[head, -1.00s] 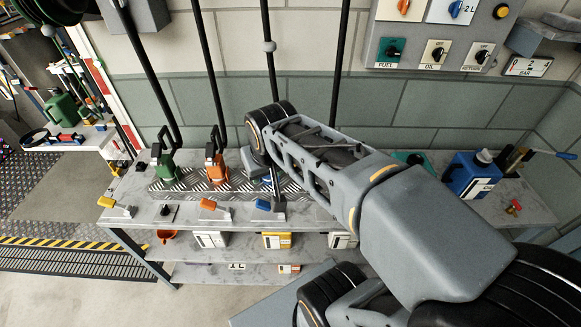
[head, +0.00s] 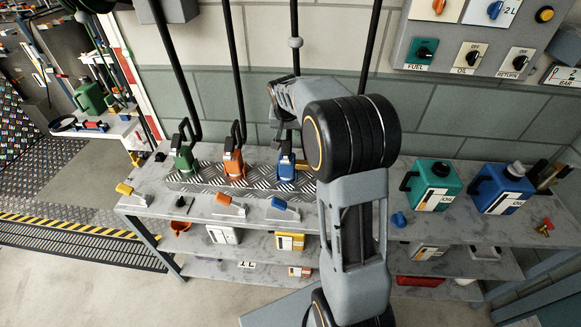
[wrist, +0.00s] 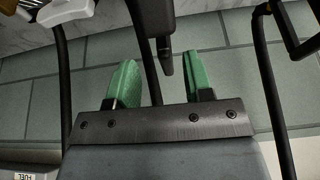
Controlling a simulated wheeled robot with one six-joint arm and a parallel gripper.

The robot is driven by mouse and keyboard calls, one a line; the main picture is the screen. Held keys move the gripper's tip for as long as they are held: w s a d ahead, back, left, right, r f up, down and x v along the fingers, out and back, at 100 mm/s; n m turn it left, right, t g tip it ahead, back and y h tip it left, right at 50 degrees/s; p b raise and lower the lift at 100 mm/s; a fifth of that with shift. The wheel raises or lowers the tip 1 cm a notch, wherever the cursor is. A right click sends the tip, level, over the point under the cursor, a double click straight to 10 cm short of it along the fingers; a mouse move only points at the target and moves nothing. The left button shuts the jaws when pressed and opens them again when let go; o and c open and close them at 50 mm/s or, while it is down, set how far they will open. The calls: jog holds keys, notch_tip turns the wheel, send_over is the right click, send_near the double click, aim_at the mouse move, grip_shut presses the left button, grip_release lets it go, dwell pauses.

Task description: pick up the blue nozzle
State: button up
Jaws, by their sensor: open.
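The blue nozzle (head: 286,162) stands upright in the patterned metal rack on the bench, right of the orange nozzle (head: 233,164) and the green nozzle (head: 183,158). It has a black handle, and a black hose rises above it. In the head view my arm's wrist end is just above and behind the blue nozzle; the fingers are not clear there. In the wrist view my gripper (wrist: 159,60) is open, with two green fingers apart. A black part and a hose show between the fingers; no blue shows there, so I cannot tell whether they belong to the blue nozzle.
Levers in yellow, orange and blue (head: 285,205) line the bench front. A teal jug (head: 430,187) and a blue jug (head: 500,188) stand at the right. Hoses hang before the tiled wall. A switch panel (head: 470,60) is at upper right. Boxes sit on lower shelves.

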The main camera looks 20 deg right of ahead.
aim_at(288, 135)
jog(key=shift+w+p+x, duration=0.1)
jog(key=shift+p+x, duration=0.35)
jog(key=shift+x, duration=1.4)
jog(key=shift+w+p+x, duration=0.15)
jog(key=shift+p+x, duration=0.25)
jog(key=shift+x, duration=1.45)
jog(key=shift+r, duration=0.1)
jog(key=shift+c, duration=0.5)
grip_shut()
jog(key=shift+r, duration=0.1)
